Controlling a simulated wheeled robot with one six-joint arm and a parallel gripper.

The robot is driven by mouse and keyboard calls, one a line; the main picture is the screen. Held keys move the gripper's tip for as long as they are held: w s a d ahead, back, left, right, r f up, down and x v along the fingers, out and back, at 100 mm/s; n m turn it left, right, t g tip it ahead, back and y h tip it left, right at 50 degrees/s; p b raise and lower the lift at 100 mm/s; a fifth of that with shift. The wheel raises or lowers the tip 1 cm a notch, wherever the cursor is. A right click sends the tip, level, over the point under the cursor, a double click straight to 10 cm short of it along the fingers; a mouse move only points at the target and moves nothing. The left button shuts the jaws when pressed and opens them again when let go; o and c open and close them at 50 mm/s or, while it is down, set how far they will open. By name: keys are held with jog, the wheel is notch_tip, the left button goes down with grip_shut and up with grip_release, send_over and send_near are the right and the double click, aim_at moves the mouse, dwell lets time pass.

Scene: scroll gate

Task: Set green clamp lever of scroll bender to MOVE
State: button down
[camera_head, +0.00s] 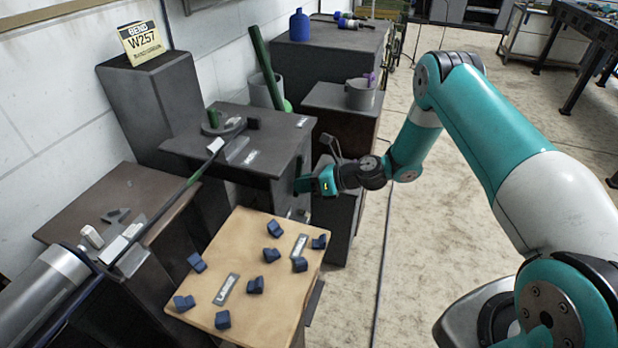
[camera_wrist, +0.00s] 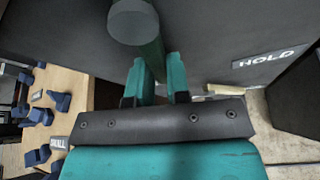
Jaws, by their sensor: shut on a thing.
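The scroll bender stands on a dark pedestal (camera_head: 270,160), with a round scroll form (camera_head: 222,127) and a small green part on top. In the wrist view the green lever (camera_wrist: 152,52) runs between my two fingers, with its round dark end (camera_wrist: 133,20) toward the camera. My gripper (camera_head: 303,185) is at the pedestal's right front side and is shut on the lever. It also shows in the wrist view (camera_wrist: 158,82). A HOLD label (camera_wrist: 270,62) is on the dark face right of the lever. The head view does not show the lever clearly; no MOVE label is readable.
A wooden table (camera_head: 245,235) with several blue blocks (camera_head: 274,228) stands in front of the pedestal. A long bar (camera_head: 170,215) runs from the lower left toward the bender.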

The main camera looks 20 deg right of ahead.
jog(key=shift+s+a+r+m+g+y, duration=0.25)
jog(key=shift+s+m, duration=0.1)
jog(key=shift+m, duration=0.2)
jog(key=shift+s+a+r+m+g+y, duration=0.15)
jog(key=shift+s+a+m+g+y, duration=0.15)
jog(key=shift+m, duration=0.25)
jog(key=c, duration=1.1)
grip_release()
jog(key=shift+d+r, duration=0.1)
jog(key=shift+d, duration=0.05)
jog(key=v, duration=1.7)
jog(key=shift+s+d, duration=0.1)
jog(key=shift+s, duration=0.1)
